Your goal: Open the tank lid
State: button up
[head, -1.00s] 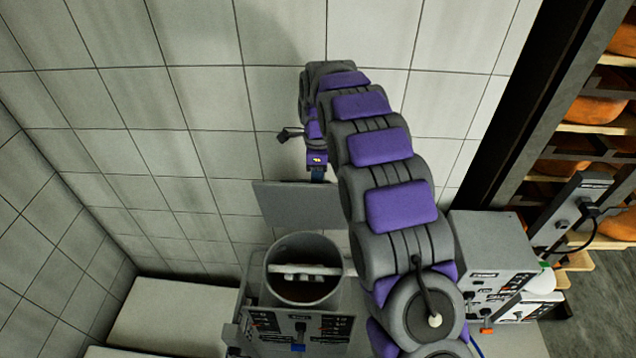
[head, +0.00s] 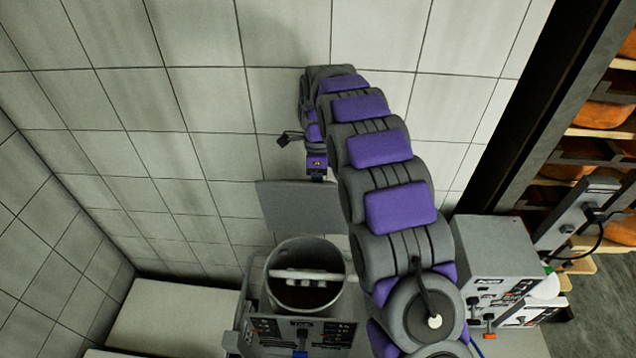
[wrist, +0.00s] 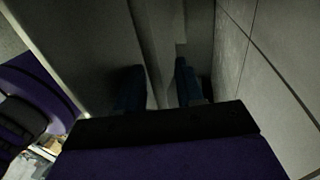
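The tank (head: 305,310) is a round grey metal vessel with a white bar across its inside, and its mouth is uncovered. The lid (head: 298,208) is a flat grey plate standing raised behind the mouth, near the tiled wall. My gripper (head: 318,175) is at the lid's upper edge, right of its middle; my arm covers the lid's right end. In the wrist view the two dark blue fingers (wrist: 158,85) are apart, with grey surfaces and an edge between and beside them. The view is dark, and I cannot tell whether they touch the lid.
A tiled wall (head: 210,110) is close behind the lid. Grey control boxes (head: 495,255) stand right of the tank. White blocks (head: 170,315) lie at lower left. A rack of orange cheese wheels (head: 600,115) is at the right.

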jog(key=shift+s+r, duration=0.2)
jog(key=shift+r, duration=0.1)
jog(key=shift+w+d, duration=0.25)
jog(key=shift+d, duration=0.05)
jog(key=p+v, duration=0.4)
jog(key=v, duration=0.7)
jog(key=shift+r, duration=0.35)
jog(key=shift+a+f, duration=0.1)
jog(key=shift+a, duration=0.05)
